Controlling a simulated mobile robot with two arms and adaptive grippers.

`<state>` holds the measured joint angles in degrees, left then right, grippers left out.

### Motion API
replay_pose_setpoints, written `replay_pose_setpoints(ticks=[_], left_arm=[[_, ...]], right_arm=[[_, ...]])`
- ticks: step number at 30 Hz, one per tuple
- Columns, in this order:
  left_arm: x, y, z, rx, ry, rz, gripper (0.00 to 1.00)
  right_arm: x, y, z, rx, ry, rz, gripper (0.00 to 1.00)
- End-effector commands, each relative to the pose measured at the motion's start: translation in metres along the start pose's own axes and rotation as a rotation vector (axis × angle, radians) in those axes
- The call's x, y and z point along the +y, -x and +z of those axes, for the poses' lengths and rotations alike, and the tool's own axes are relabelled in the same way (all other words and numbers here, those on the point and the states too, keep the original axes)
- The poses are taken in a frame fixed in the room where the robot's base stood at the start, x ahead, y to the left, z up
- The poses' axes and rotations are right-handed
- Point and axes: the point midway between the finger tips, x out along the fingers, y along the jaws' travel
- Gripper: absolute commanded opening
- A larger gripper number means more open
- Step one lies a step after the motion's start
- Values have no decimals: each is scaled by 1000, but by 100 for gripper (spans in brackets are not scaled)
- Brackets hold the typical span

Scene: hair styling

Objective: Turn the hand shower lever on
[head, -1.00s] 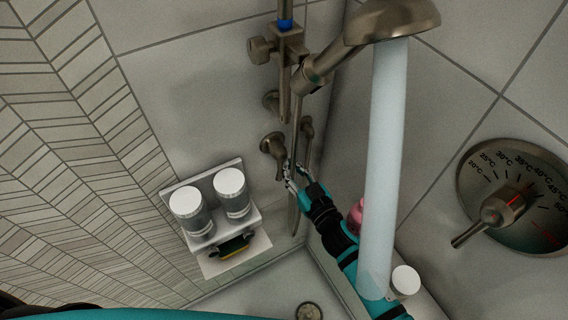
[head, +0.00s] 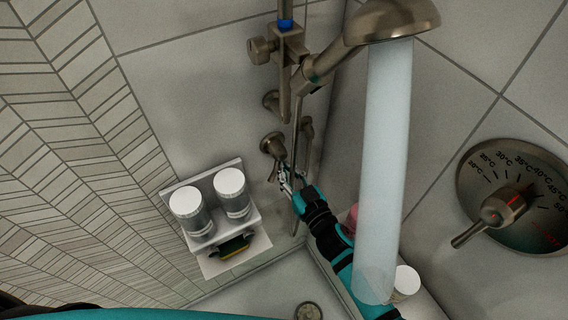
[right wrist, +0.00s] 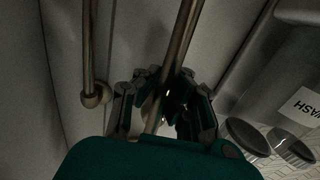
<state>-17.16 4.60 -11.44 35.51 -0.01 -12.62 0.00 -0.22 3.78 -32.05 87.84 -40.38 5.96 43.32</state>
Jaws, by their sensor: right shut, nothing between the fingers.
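The hand shower lever (head: 273,145) is a bronze-coloured fitting on the back wall, with a thin handle pointing downward. My right gripper (head: 285,176) is just below and right of it, close to the handle; I cannot tell whether they touch. In the right wrist view, the right gripper (right wrist: 165,80) is shut and empty, with a metal tube (right wrist: 178,45) running past its fingers. The shower head (head: 395,20) sits in its holder at the top, with a pale blue column of water (head: 385,180) below it. My left gripper is out of view.
A wall caddy (head: 262,222) with two white-capped bottles is left of my right gripper. A temperature dial (head: 505,205) with a lever is on the right wall. A pink item (head: 350,222) and a white-capped container (head: 405,282) sit beside my right arm.

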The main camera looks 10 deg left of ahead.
Motion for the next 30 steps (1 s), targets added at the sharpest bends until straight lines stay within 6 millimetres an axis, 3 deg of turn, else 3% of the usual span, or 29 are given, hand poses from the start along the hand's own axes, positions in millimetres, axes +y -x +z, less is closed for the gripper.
replay_pose_setpoints(ticks=[19,30], left_arm=[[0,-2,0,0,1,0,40],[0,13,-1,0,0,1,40]], right_arm=[[9,2,8,-1,-1,0,0],[9,45,7,-3,-1,0,0]])
